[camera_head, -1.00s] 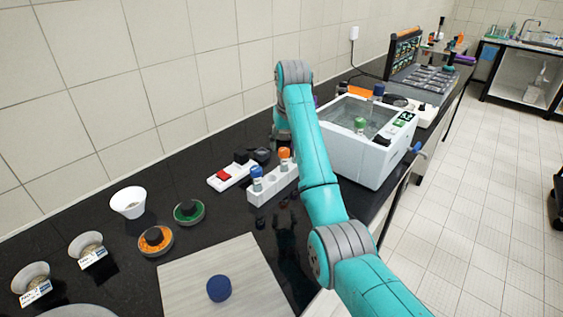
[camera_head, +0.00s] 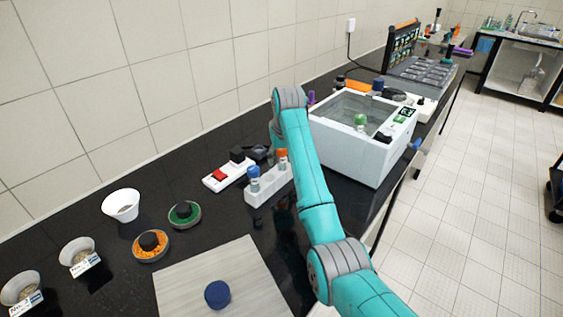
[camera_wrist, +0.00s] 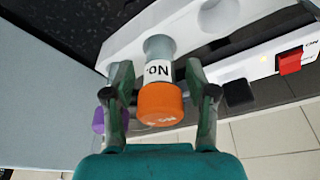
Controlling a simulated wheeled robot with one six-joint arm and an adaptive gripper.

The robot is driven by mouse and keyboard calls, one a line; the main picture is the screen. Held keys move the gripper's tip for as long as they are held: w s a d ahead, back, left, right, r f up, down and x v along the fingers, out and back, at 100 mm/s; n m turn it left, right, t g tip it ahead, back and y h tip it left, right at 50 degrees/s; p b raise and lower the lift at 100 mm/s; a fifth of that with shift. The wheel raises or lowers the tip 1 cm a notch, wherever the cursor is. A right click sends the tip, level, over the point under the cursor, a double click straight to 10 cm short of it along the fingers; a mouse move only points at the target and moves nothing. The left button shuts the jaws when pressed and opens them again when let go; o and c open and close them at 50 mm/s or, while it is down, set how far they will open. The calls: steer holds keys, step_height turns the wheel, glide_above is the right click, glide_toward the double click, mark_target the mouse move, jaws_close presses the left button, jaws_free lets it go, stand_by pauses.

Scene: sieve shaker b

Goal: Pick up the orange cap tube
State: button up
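The orange cap tube (camera_head: 282,158) stands in the white rack (camera_head: 264,193), partly behind my arm. In the wrist view its orange cap (camera_wrist: 160,104) is close below the camera, with a white label marked "No." on the tube. My gripper (camera_wrist: 158,76) has one finger on each side of the tube. The fingers are apart, with a visible gap beside the cap, so it looks open. In the head view the gripper is mostly hidden behind my arm. A blue cap tube (camera_head: 253,178) stands in the same rack, to the left.
A white switch box with a red button (camera_head: 219,175) lies behind the rack. A white bath (camera_head: 358,150) holding a green cap tube (camera_head: 360,120) stands to the right. A purple object (camera_wrist: 98,120) shows beside the left finger. Bowls and a grey mat (camera_head: 190,275) lie at front left.

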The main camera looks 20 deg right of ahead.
jaws_close()
steer(key=shift+r, duration=0.1)
